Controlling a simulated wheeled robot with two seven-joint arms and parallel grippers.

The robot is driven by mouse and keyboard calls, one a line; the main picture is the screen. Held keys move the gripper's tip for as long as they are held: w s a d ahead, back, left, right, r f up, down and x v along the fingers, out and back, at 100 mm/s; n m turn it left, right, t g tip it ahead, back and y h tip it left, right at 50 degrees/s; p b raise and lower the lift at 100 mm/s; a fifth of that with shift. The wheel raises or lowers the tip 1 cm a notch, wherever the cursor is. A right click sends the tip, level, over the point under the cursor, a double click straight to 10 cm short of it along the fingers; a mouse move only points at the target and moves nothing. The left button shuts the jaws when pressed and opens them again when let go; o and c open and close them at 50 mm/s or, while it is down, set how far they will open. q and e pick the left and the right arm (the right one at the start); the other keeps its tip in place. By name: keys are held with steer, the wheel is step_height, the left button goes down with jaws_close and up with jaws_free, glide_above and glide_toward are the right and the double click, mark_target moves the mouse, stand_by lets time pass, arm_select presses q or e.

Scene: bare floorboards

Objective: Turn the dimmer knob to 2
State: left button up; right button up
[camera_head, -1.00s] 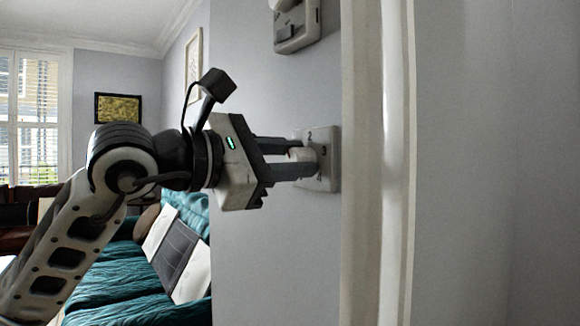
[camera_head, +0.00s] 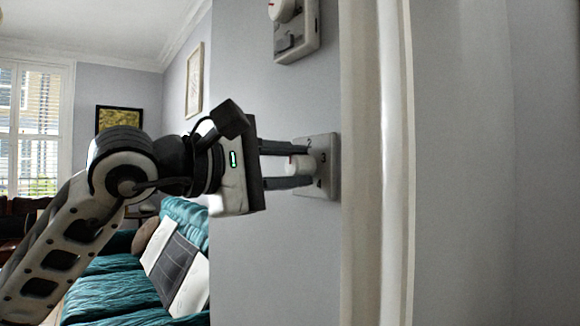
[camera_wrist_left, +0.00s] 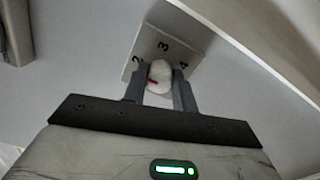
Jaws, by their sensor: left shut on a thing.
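The dimmer is a grey square plate (camera_head: 328,170) on the wall. The digits 2, 3 and 4 show on it. Its round white knob (camera_head: 297,164) has a red mark on the side facing my gripper. My left gripper (camera_head: 306,167) is shut on the knob, one finger above and one below. In the left wrist view the knob (camera_wrist_left: 160,77) sits between the fingertips (camera_wrist_left: 160,72), in front of the plate (camera_wrist_left: 148,42). The red mark is at the knob's lower left there, below the 2. The fingers hide part of the knob and plate. My right gripper is not in view.
Another white wall control (camera_head: 296,42) with a round knob is above the dimmer. A pale door frame (camera_head: 385,160) runs vertically just right of the plate. A teal sofa (camera_head: 120,290) with cushions stands lower left.

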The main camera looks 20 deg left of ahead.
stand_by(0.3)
arm_select(q)
steer(key=o, duration=1)
steer(key=shift+c, duration=0.2)
steer(key=b+v, duration=0.3)
steer(key=v, duration=1.3)
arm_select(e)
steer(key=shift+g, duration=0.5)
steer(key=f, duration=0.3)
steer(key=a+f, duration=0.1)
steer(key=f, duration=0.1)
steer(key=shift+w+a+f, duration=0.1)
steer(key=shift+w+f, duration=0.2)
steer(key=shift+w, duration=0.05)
